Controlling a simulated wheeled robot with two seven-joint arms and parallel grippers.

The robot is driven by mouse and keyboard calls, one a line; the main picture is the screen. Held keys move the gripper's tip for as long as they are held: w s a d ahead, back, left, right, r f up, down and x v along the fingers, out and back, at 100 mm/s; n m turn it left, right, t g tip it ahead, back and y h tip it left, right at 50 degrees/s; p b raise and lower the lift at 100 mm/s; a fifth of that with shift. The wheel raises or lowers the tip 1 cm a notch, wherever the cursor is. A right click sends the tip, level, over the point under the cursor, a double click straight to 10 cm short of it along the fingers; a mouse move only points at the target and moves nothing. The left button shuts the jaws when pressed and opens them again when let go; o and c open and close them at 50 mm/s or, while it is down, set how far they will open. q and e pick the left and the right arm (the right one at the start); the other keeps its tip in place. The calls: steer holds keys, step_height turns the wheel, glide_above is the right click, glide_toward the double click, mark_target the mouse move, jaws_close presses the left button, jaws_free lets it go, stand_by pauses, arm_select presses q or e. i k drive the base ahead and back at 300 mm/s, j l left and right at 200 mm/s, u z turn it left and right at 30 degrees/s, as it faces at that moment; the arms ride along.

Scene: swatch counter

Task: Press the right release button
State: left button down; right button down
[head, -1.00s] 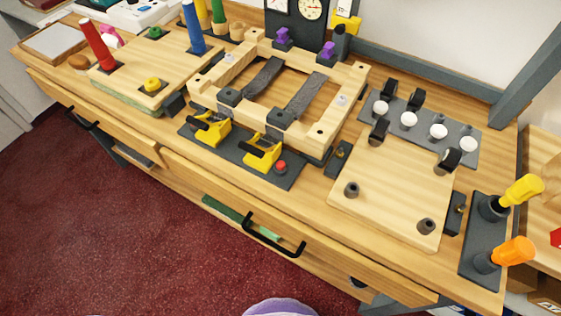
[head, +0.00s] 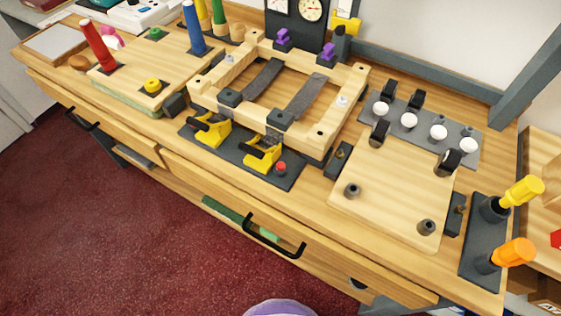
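A red button (head: 281,168) stands at the right end of a dark plate (head: 289,181) along the front of the wooden frame (head: 318,140). Two yellow clamp-like pieces with black parts, a left one (head: 212,130) and a right one (head: 262,155), sit on the same plate, to the left of the button. I see no second red button, and no label tells which one is the right release button. Two dark straps (head: 305,95) cross the frame. Neither of my grippers is in view, and nothing covers the button.
A pale board (head: 390,200) with dark knobs lies to the right. Behind it is a grey plate with white balls (head: 438,132). Yellow and orange-handled tools (head: 513,252) stand at the far right. Colored pegs (head: 193,28) stand at the left. Drawer handles (head: 272,238) jut from the front.

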mark_target(280, 166)
steer(key=k+l+z, duration=0.15)
steer(key=z, duration=0.25)
steer(key=k+l+z, duration=0.25)
steer(key=z, duration=0.2)
